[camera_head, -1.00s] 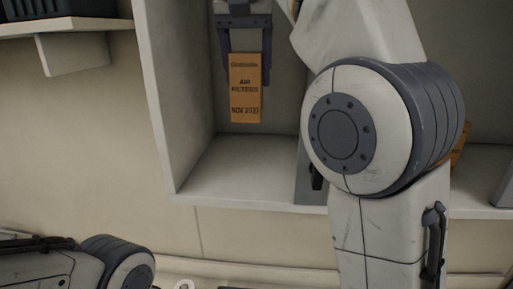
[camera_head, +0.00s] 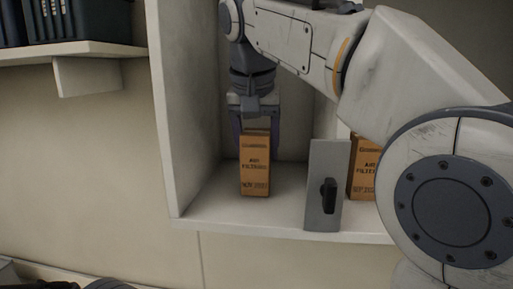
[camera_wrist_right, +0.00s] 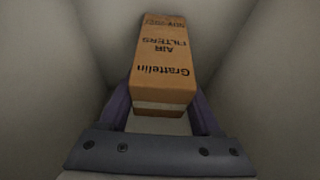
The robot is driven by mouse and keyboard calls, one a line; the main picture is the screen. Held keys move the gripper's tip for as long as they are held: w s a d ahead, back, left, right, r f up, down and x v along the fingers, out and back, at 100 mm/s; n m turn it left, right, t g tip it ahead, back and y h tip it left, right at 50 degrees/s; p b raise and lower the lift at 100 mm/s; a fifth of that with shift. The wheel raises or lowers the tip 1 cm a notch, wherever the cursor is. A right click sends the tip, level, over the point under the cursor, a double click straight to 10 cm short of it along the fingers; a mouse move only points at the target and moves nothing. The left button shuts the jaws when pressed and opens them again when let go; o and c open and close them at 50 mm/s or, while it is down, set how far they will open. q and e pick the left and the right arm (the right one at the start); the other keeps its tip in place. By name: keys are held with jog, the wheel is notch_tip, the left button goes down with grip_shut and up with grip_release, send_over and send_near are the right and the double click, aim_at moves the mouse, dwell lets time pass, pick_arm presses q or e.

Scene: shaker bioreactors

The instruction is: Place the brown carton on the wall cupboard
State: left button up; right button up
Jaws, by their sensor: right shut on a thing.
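The brown carton (camera_head: 255,168), printed "AIR FILTERS", is upright inside the left part of the white wall cupboard (camera_head: 205,228). Its lower end is at or just above the cupboard floor; I cannot tell whether it touches. My right gripper (camera_head: 257,140) is shut on the carton's upper part, coming from above. In the right wrist view the carton (camera_wrist_right: 163,60) sits between the two purple fingers. My left gripper is not in view.
A grey door panel with a black handle (camera_head: 324,190) stands right of the held carton. Behind it is a second similar carton (camera_head: 362,168). The cupboard's left side wall (camera_head: 177,120) is close to the gripper. A shelf with dark binders (camera_head: 75,22) is at upper left.

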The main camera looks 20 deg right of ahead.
jog(key=shift+f, duration=0.1)
jog(key=o, duration=1.5)
jog(key=shift+r, duration=0.3)
jog(key=shift+p+v, duration=1.45)
jog(key=shift+v, duration=4.4)
jog(key=shift+s+f, duration=0.1)
jog(key=shift+s, duration=0.05)
